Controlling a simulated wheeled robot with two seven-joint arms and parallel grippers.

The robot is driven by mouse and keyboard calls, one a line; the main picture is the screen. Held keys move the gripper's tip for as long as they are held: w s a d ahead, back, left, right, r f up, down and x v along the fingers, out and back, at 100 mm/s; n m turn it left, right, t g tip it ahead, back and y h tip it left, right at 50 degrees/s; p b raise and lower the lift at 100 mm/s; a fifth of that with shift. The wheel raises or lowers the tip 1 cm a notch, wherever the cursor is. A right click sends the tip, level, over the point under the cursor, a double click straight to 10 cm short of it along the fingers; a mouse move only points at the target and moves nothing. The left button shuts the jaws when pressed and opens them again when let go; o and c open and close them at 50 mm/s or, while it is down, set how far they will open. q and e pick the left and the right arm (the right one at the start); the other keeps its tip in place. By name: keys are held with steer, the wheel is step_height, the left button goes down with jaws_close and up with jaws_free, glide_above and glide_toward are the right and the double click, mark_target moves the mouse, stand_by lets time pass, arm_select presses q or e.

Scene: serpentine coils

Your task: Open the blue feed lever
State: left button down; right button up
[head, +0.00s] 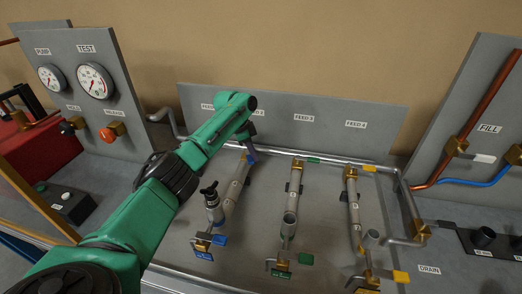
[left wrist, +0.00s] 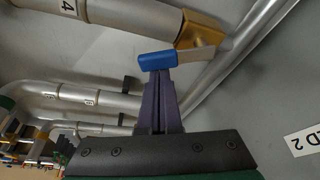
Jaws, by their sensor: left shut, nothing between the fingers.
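The blue feed lever (left wrist: 158,59) shows in the left wrist view as a blue-capped handle on a brass valve (left wrist: 200,35) at the end of a grey pipe. My left gripper (left wrist: 160,76) is shut, with nothing between its purple fingers. Its tips are right at the blue cap; I cannot tell whether they touch it. In the head view my left gripper (head: 249,143) reaches down to the top of the left visible coil, and my arm hides most of the valve there. My right gripper is not in view.
Other coils carry a green-tagged lever (head: 314,160) and a yellow-tagged lever (head: 369,168) at their tops. Lower blue (head: 204,255), green (head: 306,258) and yellow (head: 401,277) handles lie nearer. A grey label panel (head: 330,108) stands behind; a gauge panel (head: 120,75) stands left.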

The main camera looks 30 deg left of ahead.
arm_select(q)
steer(key=shift+s+a+m, duration=0.3)
steer(key=shift+s+m, duration=0.05)
steer(key=shift+m, duration=0.45)
steer(key=shift+s+a+p, duration=0.3)
steer(key=shift+s+a, duration=0.1)
steer(key=shift+a, duration=0.2)
